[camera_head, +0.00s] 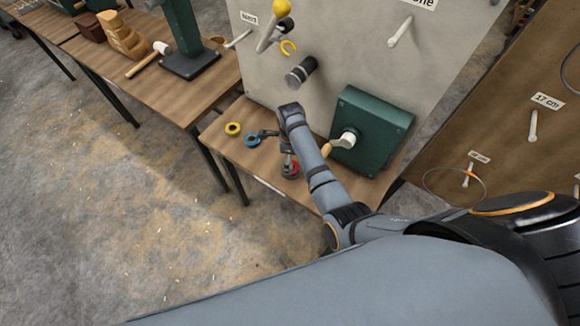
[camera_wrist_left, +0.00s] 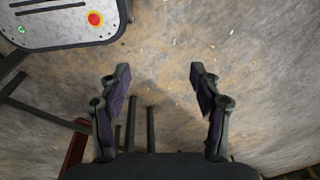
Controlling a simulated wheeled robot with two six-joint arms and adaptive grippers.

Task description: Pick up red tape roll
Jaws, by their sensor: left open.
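The red tape roll (camera_head: 290,174) lies on the low wooden table, near its front edge, in the head view. My right gripper (camera_head: 275,146) is above and beside it, with its two dark fingers spread apart. One finger points down over the red roll and hides part of it; I cannot tell whether they touch. The other finger reaches toward a blue tape roll. My left gripper (camera_wrist_left: 161,72) is open and empty in the left wrist view, over bare floor. It is not in the head view.
A blue tape roll (camera_head: 253,141) and a yellow tape roll (camera_head: 233,128) lie left of the red one. A green box (camera_head: 372,127) with a handle stands at the right, before a grey board (camera_head: 345,30). Another table (camera_head: 185,95) adjoins at the left.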

